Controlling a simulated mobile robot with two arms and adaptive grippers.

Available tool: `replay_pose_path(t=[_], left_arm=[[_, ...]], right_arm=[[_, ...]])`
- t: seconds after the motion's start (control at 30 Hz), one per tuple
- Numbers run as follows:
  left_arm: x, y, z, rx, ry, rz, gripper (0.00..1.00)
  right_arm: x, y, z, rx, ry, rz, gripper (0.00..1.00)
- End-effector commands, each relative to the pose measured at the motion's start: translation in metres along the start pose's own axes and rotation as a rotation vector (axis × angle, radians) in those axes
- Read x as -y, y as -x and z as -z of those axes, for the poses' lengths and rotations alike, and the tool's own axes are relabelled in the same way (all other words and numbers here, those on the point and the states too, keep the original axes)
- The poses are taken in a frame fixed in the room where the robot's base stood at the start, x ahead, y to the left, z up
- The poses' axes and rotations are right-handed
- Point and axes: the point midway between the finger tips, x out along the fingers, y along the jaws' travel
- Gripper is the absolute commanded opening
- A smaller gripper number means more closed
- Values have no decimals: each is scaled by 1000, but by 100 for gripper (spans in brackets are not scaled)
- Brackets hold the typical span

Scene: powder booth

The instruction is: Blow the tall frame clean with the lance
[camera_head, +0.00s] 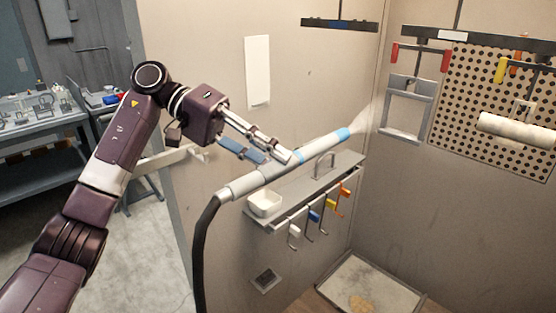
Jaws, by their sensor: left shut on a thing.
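The lance (318,144), a pale tube with blue bands and a black hose at its rear end, is in my left gripper (270,156). The gripper is shut on it around the middle. The lance points up and right, with a whitish plume (362,118) at its front end. A grey tall frame (424,106) with rectangular openings hangs from red hooks on a dark rail, to the right of the lance tip. The plume ends apart from the frame in the picture; I cannot tell the depth between them. My right gripper is not in view.
A perforated panel (470,85) and a white roll (512,129) hang right of the frame. Below the lance, a wall shelf (340,172) holds a white bowl (264,203), with coloured hooks under it. A shallow tray (370,284) lies on the floor. A workbench (40,120) stands far left.

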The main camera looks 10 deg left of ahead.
Motion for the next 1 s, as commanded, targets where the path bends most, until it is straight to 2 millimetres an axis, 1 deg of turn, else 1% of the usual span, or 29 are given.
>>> replay_pose_path(t=[0.27, 0.37, 0.5, 0.8, 1.0], left_arm=[[4, 7, 2, 0, -1, 0, 8], [8, 9, -5, -2, -1, 0, 8], [11, 16, -26, -3, -3, 2, 8], [9, 35, -71, -3, -3, 2, 8], [8, 48, -100, -3, -2, 1, 8]], right_arm=[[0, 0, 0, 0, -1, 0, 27], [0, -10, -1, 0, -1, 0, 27], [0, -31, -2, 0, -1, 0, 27], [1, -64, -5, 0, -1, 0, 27], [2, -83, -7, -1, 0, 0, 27]])
